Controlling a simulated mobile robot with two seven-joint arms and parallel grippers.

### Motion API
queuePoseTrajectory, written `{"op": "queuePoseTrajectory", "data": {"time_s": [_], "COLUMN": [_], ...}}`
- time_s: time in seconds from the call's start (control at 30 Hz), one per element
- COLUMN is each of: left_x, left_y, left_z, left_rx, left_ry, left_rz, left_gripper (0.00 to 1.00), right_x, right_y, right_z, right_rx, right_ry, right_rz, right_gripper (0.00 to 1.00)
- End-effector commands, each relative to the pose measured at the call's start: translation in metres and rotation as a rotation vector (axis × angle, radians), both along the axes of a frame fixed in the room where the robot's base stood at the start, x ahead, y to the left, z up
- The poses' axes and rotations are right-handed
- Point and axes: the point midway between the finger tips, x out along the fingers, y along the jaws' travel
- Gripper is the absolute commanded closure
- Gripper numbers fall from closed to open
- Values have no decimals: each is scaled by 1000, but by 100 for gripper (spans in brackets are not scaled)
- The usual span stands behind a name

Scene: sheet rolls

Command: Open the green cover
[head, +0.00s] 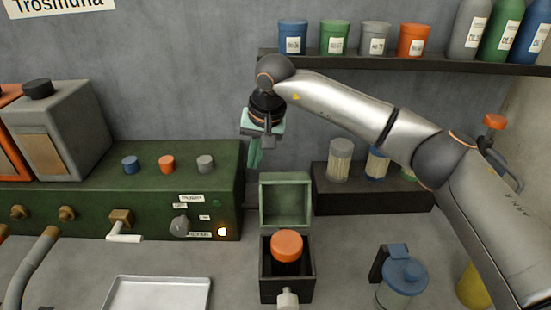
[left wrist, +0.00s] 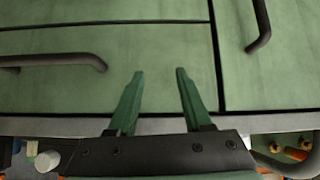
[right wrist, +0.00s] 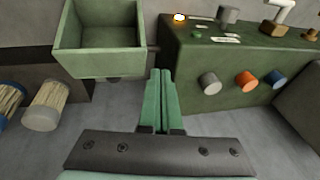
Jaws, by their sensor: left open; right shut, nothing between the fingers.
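The green cover (head: 264,200) stands upright and open at the back of a small dark box (head: 265,290), its hollow inside facing the front. An orange-topped dark knob (head: 287,245) is uncovered in the box. The cover also shows in the right wrist view (right wrist: 100,62), to the left of the fingers. My right gripper (head: 254,165) is shut and empty, above and left of the cover, apart from it. Its closed green fingers show in the right wrist view (right wrist: 160,75). My left gripper (left wrist: 159,72) is open and empty; it is not seen in the head view.
A green control panel (head: 150,190) with knobs stands left of the box. A metal tray (head: 155,293) lies at front left. A blue-lidded jar (head: 403,275) stands right. A shelf (head: 430,64) holds cups and bottles. Green drawers (left wrist: 100,75) face my left gripper.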

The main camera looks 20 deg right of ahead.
Motion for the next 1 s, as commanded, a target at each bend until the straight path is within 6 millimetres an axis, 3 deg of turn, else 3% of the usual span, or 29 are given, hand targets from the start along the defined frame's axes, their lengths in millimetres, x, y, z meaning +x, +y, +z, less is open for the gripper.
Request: {"op": "queuePoseTrajectory", "data": {"time_s": [0.03, 0.1, 0.2, 0.37, 0.7, 1.0], "left_x": [0, 0, 0, 0, 0, 0], "left_y": [0, 0, 0, 0, 0, 0], "left_z": [0, 0, 0, 3, 11, 13], "left_rx": [0, 0, 0, 0, 0, 0], "left_ry": [0, 0, 0, 0, 0, 1], "left_rz": [0, 0, 0, 0, 0, 0], "left_gripper": [50, 50, 50, 50, 50, 50], "right_x": [5, 8, 9, 13, 28, 35], "right_y": [-23, -45, -61, -64, -68, -69], "right_z": [13, 24, 30, 16, -42, -64], "right_rx": [-84, -167, -223, -233, -228, -227], "right_ry": [-13, -15, -13, -9, -8, -12], "right_rz": [-7, -11, -17, -16, -15, -15], "right_gripper": [100, 100, 100, 100, 100, 100]}}
